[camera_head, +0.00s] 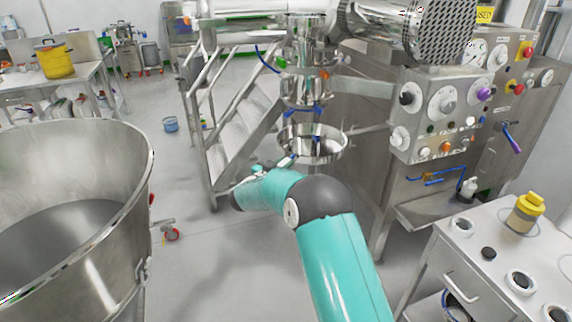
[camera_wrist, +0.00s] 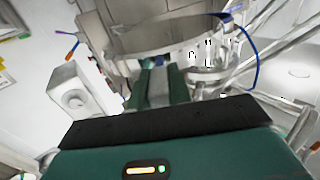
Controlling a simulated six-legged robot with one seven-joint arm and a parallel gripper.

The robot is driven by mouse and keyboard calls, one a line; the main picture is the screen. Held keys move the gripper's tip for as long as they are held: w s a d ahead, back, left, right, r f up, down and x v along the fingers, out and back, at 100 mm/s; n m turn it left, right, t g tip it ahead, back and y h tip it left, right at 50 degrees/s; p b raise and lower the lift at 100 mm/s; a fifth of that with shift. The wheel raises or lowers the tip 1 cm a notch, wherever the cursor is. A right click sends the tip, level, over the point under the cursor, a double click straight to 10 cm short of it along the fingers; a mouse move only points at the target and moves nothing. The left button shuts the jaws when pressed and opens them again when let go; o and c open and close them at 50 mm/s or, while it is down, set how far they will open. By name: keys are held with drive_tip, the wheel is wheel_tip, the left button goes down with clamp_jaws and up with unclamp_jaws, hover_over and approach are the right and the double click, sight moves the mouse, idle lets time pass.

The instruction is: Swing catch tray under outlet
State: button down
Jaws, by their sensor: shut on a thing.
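The catch tray (camera_head: 325,155) is a shiny round steel bowl in the middle of the head view. It appears below the steel outlet (camera_head: 302,92), with a gap between them; exact alignment is hard to judge. A thin bracket runs from its right side toward the machine. My gripper (camera_head: 289,161) is at the tray's near left edge, partly hidden by my arm. In the wrist view, the two green fingers of my gripper (camera_wrist: 160,72) are close together at the near rim of the tray (camera_wrist: 165,38), shut on it. The gripped spot itself is hard to see.
A control panel (camera_head: 440,120) with knobs stands right of the tray. Metal steps (camera_head: 240,120) with railings stand behind left. A large steel bin (camera_head: 75,160) fills the left foreground. Floor between is clear.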

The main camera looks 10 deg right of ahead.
drive_tip(key=shift+d+r, duration=0.1)
drive_tip(key=c, duration=1.3)
unclamp_jaws()
drive_tip(key=shift+s, duration=0.1)
drive_tip(key=v, duration=1.3)
drive_tip(key=shift+s+a, duration=0.25)
drive_tip(key=shift+a, duration=0.05)
